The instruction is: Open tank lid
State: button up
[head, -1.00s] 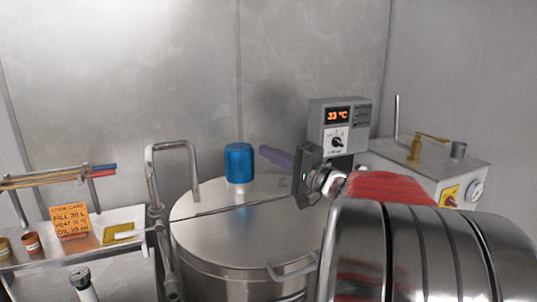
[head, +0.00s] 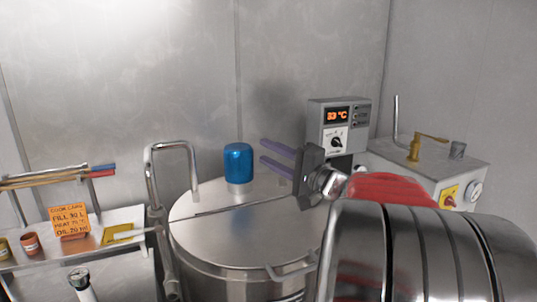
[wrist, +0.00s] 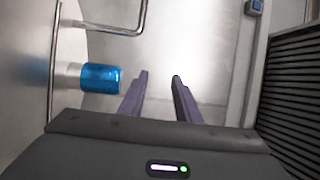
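The tank (head: 240,235) is a round steel vessel in the middle of the head view. Its steel lid (head: 265,232) lies flat and closed, with a seam across the top and a bar handle (head: 290,268) at the front edge. A blue cylinder (head: 238,163) stands on the tank's rear part, and it also shows at the left in the wrist view (wrist: 100,78). My gripper (head: 264,151) is above the rear right of the tank, with purple fingers pointing left. In the wrist view the fingers (wrist: 158,76) are apart with nothing between them.
A bent pipe (head: 152,190) rises at the tank's left. A shelf (head: 130,215) with an orange card (head: 70,221) and small cups stands further left. A temperature box (head: 338,125) and a grey cabinet (head: 440,160) stand behind at the right. The wall is close behind.

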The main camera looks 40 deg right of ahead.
jog(key=s+d+f, duration=0.1)
jog(key=s, duration=1.2)
jog(key=shift+d+f, duration=0.2)
jog(key=shift+f, duration=0.15)
